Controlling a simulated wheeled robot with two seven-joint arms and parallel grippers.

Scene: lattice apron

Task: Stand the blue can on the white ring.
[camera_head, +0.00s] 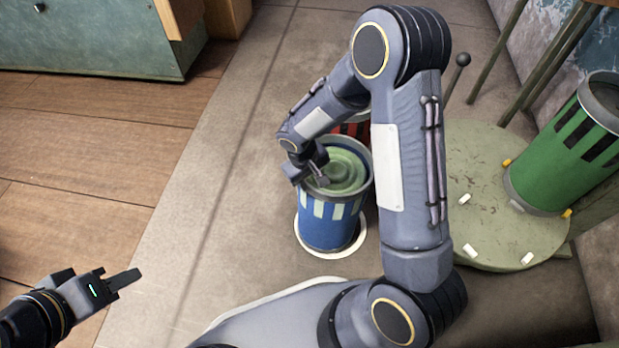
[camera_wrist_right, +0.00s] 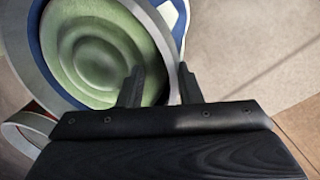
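The blue can (camera_head: 328,222) has pale stripes and a green, ridged top inside a grey rim. It looks upright over the white ring (camera_head: 336,256) on the floor. The ring shows around its base at the front and sides; whether the base touches it I cannot tell. My right gripper (camera_head: 319,179) is at the can's rim. In the right wrist view its two fingers (camera_wrist_right: 161,88) are apart, with the can's rim (camera_wrist_right: 166,48) passing between them and a gap by the left finger. My left gripper (camera_head: 122,281) is far left, away from the can; its finger gap is hidden.
A red can (camera_head: 356,130) stands close behind the blue can, partly hidden by my right arm. A teal cabinet (camera_head: 90,40) stands back left. Floor left of the ring is clear.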

